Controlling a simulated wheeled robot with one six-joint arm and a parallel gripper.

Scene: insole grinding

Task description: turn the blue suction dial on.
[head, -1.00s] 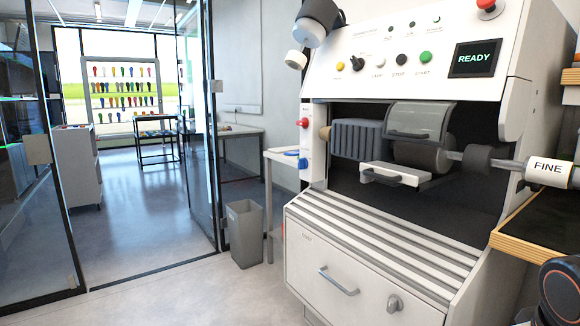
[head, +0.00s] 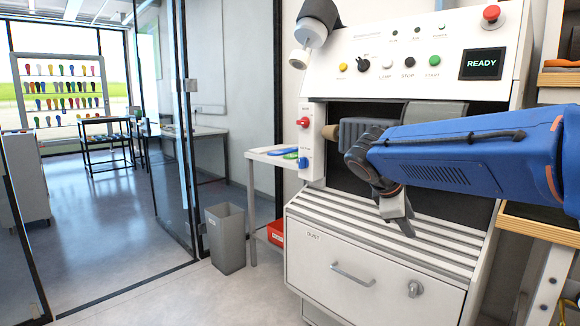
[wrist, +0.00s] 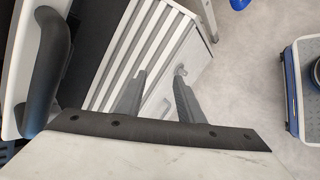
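The blue suction dial (head: 304,162) is on the narrow white side panel (head: 311,143) at the machine's left, below a red dial (head: 303,122). It is small in the head view, and its setting is hard to read. I cannot make it out in the wrist view. My gripper (head: 402,228) is in front of the slatted ledge, to the right of and lower than the blue dial, and clear of it. In the wrist view my gripper (wrist: 160,78) has two grey fingers apart with nothing between them.
The slatted ledge (head: 350,213) and dust drawer (head: 322,262) lie below my arm. A grey bin (head: 226,240) and a small side table (head: 262,156) stand left of the machine. A black handle (wrist: 43,70) is close at the wrist view's left. The screen (head: 482,64) reads READY.

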